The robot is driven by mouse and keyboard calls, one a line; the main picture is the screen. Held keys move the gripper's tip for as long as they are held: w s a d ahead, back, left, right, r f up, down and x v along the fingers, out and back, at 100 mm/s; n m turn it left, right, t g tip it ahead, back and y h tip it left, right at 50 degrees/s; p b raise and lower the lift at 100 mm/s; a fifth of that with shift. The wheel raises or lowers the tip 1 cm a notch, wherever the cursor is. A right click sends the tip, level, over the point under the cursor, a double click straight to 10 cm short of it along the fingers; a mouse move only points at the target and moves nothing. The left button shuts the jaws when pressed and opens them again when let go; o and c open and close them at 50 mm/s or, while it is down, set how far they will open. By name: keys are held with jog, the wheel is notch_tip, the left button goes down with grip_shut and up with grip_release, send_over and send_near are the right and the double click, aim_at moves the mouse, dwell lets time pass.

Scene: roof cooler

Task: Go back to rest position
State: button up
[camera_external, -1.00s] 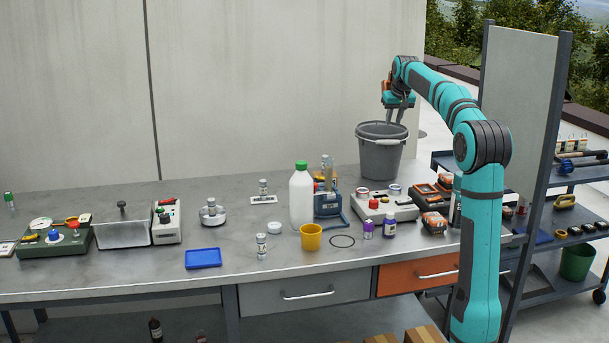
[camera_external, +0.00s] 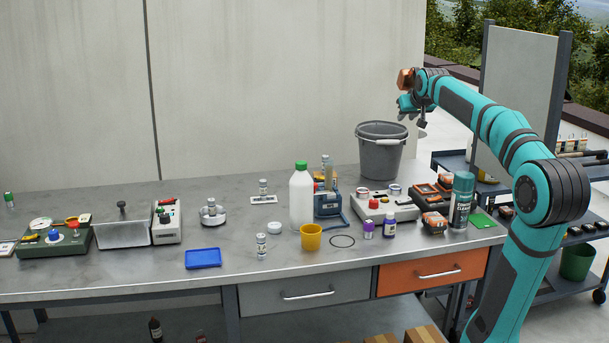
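My gripper (camera_external: 411,116) hangs in the air above and a little to the right of the grey bucket (camera_external: 380,157), at the back right of the bench. It is small and partly edge-on, so the gap between its fingers is not clear. I see nothing held in it. My arm reaches in from the lower right, its elbow out past the bench's right end.
The bench (camera_external: 120,262) carries a white bottle (camera_external: 301,200), a yellow cup (camera_external: 311,237), a blue tray (camera_external: 203,258) and a green spray can (camera_external: 461,200) near the right end. A panel (camera_external: 515,100) and a tool cart (camera_external: 570,215) stand right of it.

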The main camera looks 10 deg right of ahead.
jog(key=s+a+f+t, duration=0.1)
jog(key=s+f+t, duration=0.1)
jog(key=s, duration=1)
jog(key=s+a+f+t, duration=0.1)
jog(key=s+f+t, duration=0.2)
jog(key=s, duration=1)
jog(key=shift+s+a+f+t, duration=0.3)
jog(key=shift+a+t, duration=0.1)
jog(key=shift+t, duration=0.7)
